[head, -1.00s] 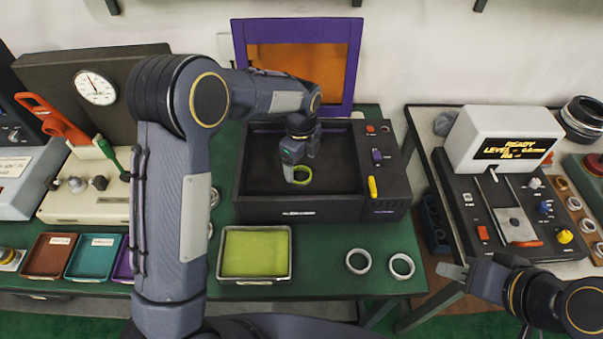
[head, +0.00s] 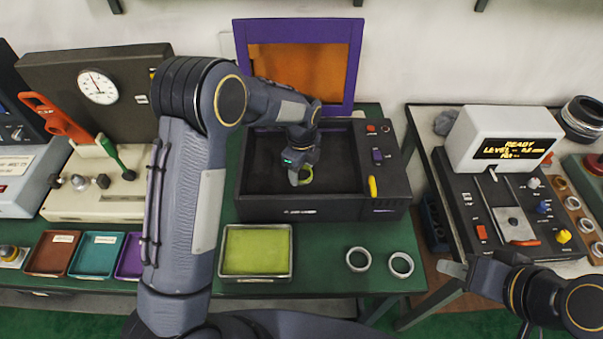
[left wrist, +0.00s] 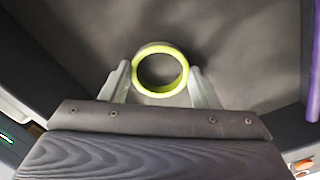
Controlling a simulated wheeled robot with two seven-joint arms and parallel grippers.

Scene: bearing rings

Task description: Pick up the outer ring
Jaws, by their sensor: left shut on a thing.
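The outer ring (head: 306,175) is a yellow-green ring inside the open black box (head: 300,209) in the middle of the table. In the left wrist view the ring (left wrist: 135,72) sits between the two pale fingers of my left gripper (left wrist: 160,90), which is shut on it. In the head view my left gripper (head: 299,178) is over the box floor, and the arm hides part of the ring. I cannot tell whether the ring touches the floor. My right gripper (head: 452,271) is at the lower right, away from the box; its finger opening is not clear.
Two silver rings (head: 358,259) (head: 401,265) lie on the green table in front of the box. A tray with a green pad (head: 256,251) stands left of them. The box walls surround my left gripper. A console with a display (head: 508,148) stands at right.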

